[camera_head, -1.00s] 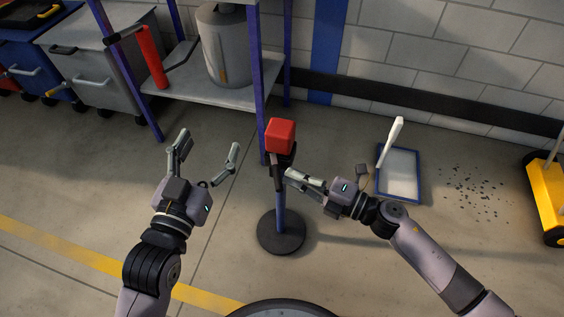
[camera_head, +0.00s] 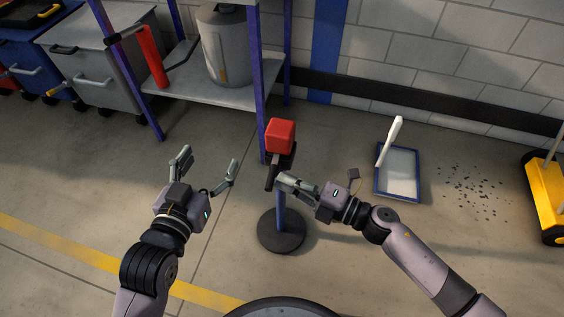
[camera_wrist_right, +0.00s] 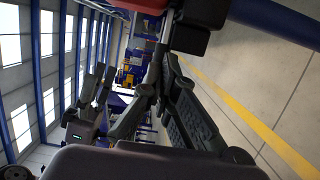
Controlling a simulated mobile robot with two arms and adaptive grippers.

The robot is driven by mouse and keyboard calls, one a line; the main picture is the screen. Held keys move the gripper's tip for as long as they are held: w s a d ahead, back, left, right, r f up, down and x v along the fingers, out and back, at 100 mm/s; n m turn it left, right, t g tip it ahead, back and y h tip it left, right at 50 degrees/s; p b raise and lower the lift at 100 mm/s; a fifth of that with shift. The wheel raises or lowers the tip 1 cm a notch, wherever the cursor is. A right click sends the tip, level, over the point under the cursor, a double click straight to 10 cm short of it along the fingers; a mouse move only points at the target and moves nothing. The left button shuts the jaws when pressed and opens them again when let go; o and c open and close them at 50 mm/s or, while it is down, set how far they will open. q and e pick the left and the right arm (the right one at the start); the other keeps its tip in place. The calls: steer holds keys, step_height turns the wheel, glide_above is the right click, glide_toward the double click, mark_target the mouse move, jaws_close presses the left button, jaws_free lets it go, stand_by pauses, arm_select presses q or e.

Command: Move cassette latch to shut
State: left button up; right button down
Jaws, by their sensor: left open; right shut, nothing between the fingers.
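A red block (camera_head: 280,136) tops a post stand with a round dark base (camera_head: 281,231). A dark lever-like part (camera_head: 272,174) hangs just below the block; it may be the cassette latch, but I cannot read its setting. My right gripper (camera_head: 281,182) is shut and empty, its fingertips at the right side of this dark part, touching or very close. In the right wrist view the red block (camera_wrist_right: 188,38) and dark housing (camera_wrist_right: 206,10) are close at the fingertips (camera_wrist_right: 158,60). My left gripper (camera_head: 207,165) is open and empty, left of the post.
A shelf rack (camera_head: 215,92) with a grey canister (camera_head: 226,45) stands behind the post. A blue-rimmed tray (camera_head: 398,196) lies on the floor to the right, near dark scattered bits (camera_head: 475,187). Floor around the stand is clear.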

steer(key=shift+w+d, duration=0.1)
steer(key=shift+w, duration=0.05)
arm_select(q)
steer(key=shift+d+r, duration=0.1)
steer(key=shift+r, duration=0.05)
arm_select(e)
steer(key=shift+w+d, duration=0.3)
steer(key=shift+w, duration=0.05)
arm_select(q)
steer(key=shift+w+d+r+t, duration=0.1)
steer(key=shift+w+r+t, duration=0.05)
steer(key=shift+r+t, duration=0.3)
arm_select(e)
steer(key=v, duration=0.6)
steer(key=shift+s+d, duration=0.2)
steer(key=shift+d, duration=0.2)
